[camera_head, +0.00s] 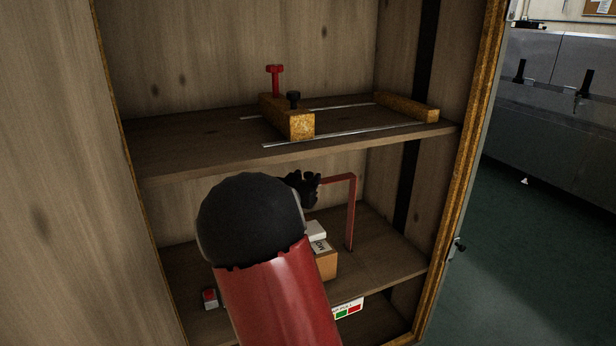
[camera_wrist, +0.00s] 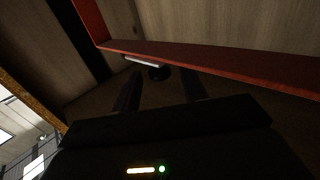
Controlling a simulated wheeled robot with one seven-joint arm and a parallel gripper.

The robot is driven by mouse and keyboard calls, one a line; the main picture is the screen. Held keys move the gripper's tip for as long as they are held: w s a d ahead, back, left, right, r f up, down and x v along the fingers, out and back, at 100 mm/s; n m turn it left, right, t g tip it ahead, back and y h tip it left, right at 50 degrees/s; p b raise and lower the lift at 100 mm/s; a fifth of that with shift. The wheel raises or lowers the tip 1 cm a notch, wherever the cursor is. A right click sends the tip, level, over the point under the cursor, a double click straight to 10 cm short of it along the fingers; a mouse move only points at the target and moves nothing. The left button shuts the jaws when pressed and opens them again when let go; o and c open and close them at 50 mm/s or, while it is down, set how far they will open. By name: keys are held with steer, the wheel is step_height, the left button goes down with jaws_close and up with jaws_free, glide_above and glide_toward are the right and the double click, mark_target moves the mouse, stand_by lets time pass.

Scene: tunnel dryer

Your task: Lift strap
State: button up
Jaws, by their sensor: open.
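The strap (camera_head: 351,212) appears to be the thin red band over the lower shelf of the wooden cabinet, with an upright leg and a flat top running left towards my gripper. My gripper (camera_head: 303,186) is black and sits at the left end of that flat top, partly hidden by my arm. In the wrist view the red band (camera_wrist: 215,62) crosses above the open fingers (camera_wrist: 161,85), with nothing visible held between them. I cannot tell whether a finger touches the band.
The upper shelf (camera_head: 190,140) is close above my gripper and carries a yellowish block (camera_head: 297,124), a red T-handle (camera_head: 275,80) and metal rails. Below are an orange-brown box (camera_head: 326,264) and a small red-topped item (camera_head: 209,298). The cabinet's right edge (camera_head: 465,170) stands near.

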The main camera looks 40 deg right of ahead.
steer(key=v, duration=0.5)
steer(key=shift+s+a, duration=0.1)
steer(key=shift+a, duration=0.1)
steer(key=s+a+r+n+t+y, duration=0.1)
steer(key=s+a+n+y, duration=0.25)
steer(key=a+y, duration=0.45)
steer(key=s+a+n+t+y, duration=0.1)
steer(key=s+a+n+y, duration=0.4)
steer(key=a, duration=0.6)
steer(key=s+a+f+n+g+y, duration=0.1)
steer(key=s+a+f+g, duration=0.1)
steer(key=s, duration=0.8)
steer(key=s+a+f+n+g+y, duration=0.1)
steer(key=s+a+f+g, duration=0.2)
steer(key=s, duration=0.8)
steer(key=shift+a+n+g, duration=0.35)
steer(key=shift+a+g, duration=0.25)
steer(key=shift+g, duration=0.1)
